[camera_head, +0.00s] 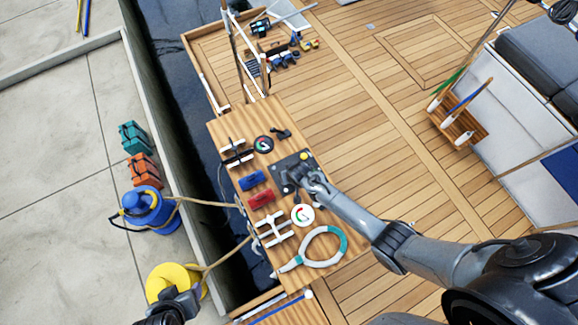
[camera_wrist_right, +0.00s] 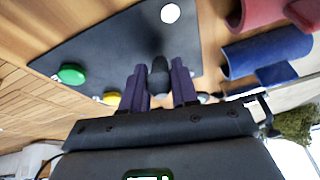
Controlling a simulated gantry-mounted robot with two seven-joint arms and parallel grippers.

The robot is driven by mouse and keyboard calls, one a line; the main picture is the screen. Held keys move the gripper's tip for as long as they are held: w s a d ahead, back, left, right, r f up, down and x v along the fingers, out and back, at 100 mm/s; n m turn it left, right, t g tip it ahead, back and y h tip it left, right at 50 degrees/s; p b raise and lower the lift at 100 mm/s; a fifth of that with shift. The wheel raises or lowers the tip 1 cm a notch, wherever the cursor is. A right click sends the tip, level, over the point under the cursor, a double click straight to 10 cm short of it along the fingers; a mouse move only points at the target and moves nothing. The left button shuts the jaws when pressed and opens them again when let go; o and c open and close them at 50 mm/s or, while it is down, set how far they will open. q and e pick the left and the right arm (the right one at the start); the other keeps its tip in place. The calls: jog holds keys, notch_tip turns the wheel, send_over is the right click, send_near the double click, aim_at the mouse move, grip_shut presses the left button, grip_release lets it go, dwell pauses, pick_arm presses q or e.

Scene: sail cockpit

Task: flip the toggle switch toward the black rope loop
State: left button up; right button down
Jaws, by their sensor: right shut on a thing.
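A black panel (camera_head: 281,163) lies on the wooden board, with a yellow button (camera_head: 304,156) near its far corner. My right gripper (camera_head: 291,184) is over the panel and hides much of it. In the right wrist view the panel (camera_wrist_right: 110,45) shows green, yellow and white buttons. There the toggle switch (camera_wrist_right: 159,76), a dark rounded lever, stands between the two fingers of my right gripper (camera_wrist_right: 160,84), which is shut on it. A coil of black rope (camera_head: 564,11) shows at the far top right. My left gripper (camera_head: 180,298) is at the lower left, its jaws unclear.
A tan rope (camera_head: 205,202) runs left over dark water to a blue bollard (camera_head: 148,208).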

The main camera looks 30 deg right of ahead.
jog(key=shift+w+r+g, duration=0.2)
jog(key=shift+w+g, duration=0.15)
jog(key=shift+g, duration=0.35)
jog(key=shift+w+g, duration=0.35)
jog(key=shift+g, duration=0.35)
jog(key=w+g+b, duration=0.1)
jog(key=g+b, duration=0.1)
jog(key=b, duration=0.1)
jog(key=g+b, duration=0.2)
jog(key=b, duration=0.2)
jog(key=shift+w+f, duration=0.4)
jog(key=g+b, duration=0.1)
jog(key=b, duration=0.3)
jog(key=w+g+b, duration=0.1)
jog(key=g+b, duration=0.1)
jog(key=b, duration=0.3)
jog(key=g+b, duration=0.1)
jog(key=b, duration=0.4)
jog(key=shift+w+d+f+g+y, duration=0.15)
jog(key=shift+w+f+g+y, duration=0.15)
jog(key=shift+y, duration=0.1)
jog(key=shift+r+g+b, duration=0.15)
jog(key=shift+g+b, duration=0.15)
jog(key=shift+b, duration=0.5)
jog(key=c, duration=0.9)
grip_release()
jog(key=shift+r, duration=0.15)
